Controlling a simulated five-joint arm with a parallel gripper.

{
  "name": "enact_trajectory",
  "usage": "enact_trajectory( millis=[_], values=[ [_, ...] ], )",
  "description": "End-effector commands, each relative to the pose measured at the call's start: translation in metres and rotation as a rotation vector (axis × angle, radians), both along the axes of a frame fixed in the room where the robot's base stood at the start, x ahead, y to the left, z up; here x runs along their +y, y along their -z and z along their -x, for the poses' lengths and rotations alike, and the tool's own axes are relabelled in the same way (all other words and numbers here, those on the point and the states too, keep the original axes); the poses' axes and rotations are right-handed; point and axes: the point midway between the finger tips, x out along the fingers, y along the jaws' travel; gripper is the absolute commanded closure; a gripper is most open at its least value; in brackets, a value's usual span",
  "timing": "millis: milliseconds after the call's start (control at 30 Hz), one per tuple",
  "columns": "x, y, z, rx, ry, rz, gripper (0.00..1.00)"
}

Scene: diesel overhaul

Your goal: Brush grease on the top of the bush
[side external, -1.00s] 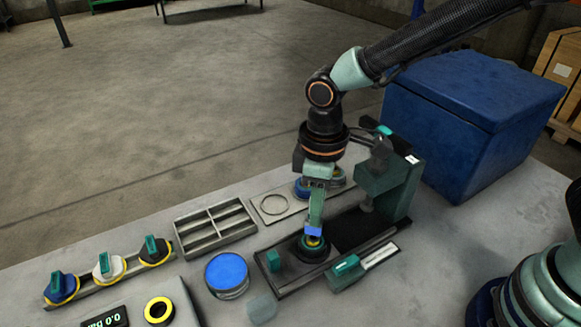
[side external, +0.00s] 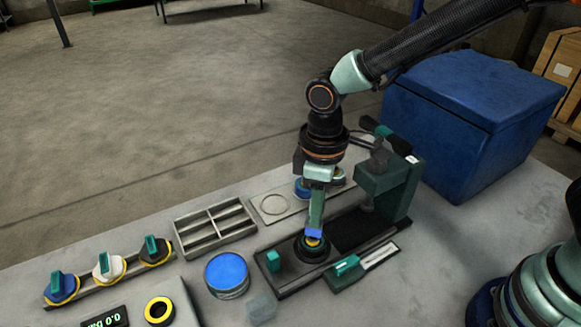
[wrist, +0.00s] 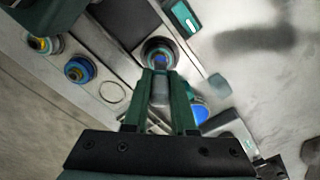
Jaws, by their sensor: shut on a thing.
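My gripper (wrist: 165,85) points down over the fixture and is shut on a brush (wrist: 160,88). In the wrist view the brush's grey body lies between the two green fingers, and its blue end is over the bush. The bush (side external: 315,251) sits in a dark round holder (side external: 303,252) on the fixture base; a yellowish ring shows at its top. In the side view the blue brush end (side external: 314,234) is at the bush's top. I cannot tell whether it touches. The brush end and fingers partly hide the bush. An open tin of blue grease (side external: 227,272) stands left of the fixture.
A green press frame (side external: 390,185) rises right of the bush. A divided grey tray (side external: 215,227) and a plate with a thin ring (side external: 273,205) lie behind. Valves with teal handles (side external: 107,265) stand at left. A large blue box (side external: 470,120) is at back right.

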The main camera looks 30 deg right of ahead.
Motion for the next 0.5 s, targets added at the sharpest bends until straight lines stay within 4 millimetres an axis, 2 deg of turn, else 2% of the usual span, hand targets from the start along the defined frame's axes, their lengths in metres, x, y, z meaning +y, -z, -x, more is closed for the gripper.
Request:
enact_trajectory(
  millis=[500],
  values=[
    [0.0, 0.006, 0.0, 0.0, 0.0, 0.0, 1.0]
  ],
)
